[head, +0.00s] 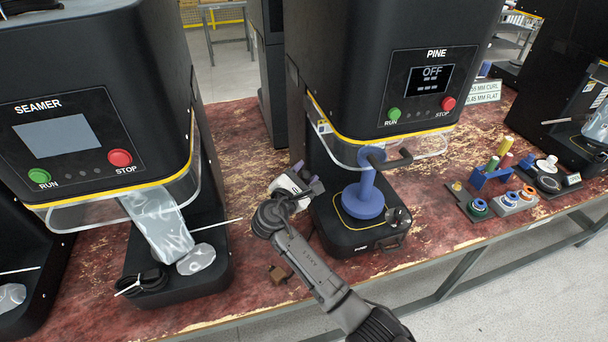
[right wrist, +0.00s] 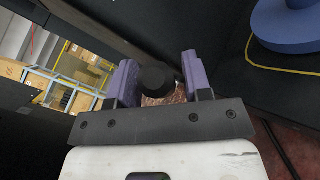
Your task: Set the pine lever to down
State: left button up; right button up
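The pine machine (head: 425,85) stands right of centre in the head view, its screen reading OFF. My right gripper (head: 309,181) is at the left side of its base, near the blue pedestal. In the right wrist view, a black round knob (right wrist: 154,78) sits between the purple fingers of my right gripper (right wrist: 160,78). It looks like the end of the pine lever; the rest is hidden. The knob is close to the left finger, with a narrow gap to the right finger. The fingers look open around it. My left gripper is not in view.
The seamer (head: 90,110) stands to the left. Small coloured parts (head: 500,195) lie to the right.

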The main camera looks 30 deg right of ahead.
grip_shut()
jog(key=s+f+m+t+h+b, duration=0.1)
jog(key=s+f+m+h+b, duration=0.2)
jog(key=f+b, duration=0.3)
jog(key=m+h+b, duration=0.1)
jog(key=b, duration=0.2)
jog(key=shift+s+a+f+m, duration=0.15)
jog(key=shift+a+f+m, duration=0.2)
jog(key=shift+f+m, duration=0.05)
jog(key=shift+o, duration=1.2)
grip_release()
